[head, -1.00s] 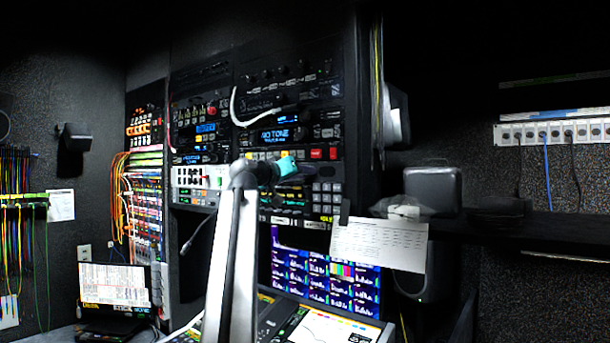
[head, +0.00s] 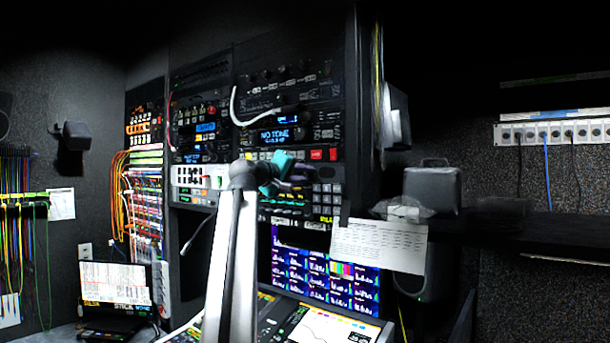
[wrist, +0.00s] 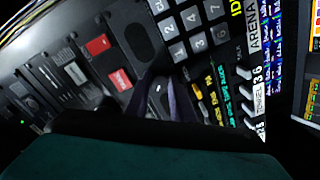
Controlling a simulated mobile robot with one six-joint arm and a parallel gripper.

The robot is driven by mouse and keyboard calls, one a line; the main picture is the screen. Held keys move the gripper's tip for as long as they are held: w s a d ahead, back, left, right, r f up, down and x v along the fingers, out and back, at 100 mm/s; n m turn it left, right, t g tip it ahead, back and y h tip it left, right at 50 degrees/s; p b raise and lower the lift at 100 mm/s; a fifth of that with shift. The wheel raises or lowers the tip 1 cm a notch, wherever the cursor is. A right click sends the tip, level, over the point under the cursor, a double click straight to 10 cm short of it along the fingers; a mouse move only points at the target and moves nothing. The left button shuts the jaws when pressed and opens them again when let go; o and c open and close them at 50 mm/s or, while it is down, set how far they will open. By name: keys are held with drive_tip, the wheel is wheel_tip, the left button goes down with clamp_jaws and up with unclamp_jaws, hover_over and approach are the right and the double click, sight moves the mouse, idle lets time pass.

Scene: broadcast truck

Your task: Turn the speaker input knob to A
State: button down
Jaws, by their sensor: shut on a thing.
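The speaker input knob (wrist: 158,88) appears as a small dark piece with a white mark between my fingertips in the wrist view. My gripper (wrist: 163,92) has its two dark fingers close together, shut on this knob at the panel. In the head view my gripper (head: 298,179) is at the rack panel, left of the keypad, and it and my arm hide the knob there. The letters around the knob cannot be read.
In the wrist view, red buttons (wrist: 98,45) lie left of the fingers and a grey keypad (wrist: 190,28) lies above right. In the head view, a paper sheet (head: 380,243) hangs below right, and lit monitor screens (head: 322,275) are below.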

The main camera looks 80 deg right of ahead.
drive_tip(key=shift+f, duration=0.15)
drive_tip(key=c, duration=1.5)
unclamp_jaws()
drive_tip(key=shift+a, duration=0.2)
drive_tip(key=shift+c, duration=0.2)
drive_tip(key=shift+d, duration=0.1)
drive_tip(key=b+v, duration=0.3)
drive_tip(key=v, duration=1)
drive_tip(key=shift+w+a+b, duration=0.2)
drive_tip(key=shift+a+b, duration=0.15)
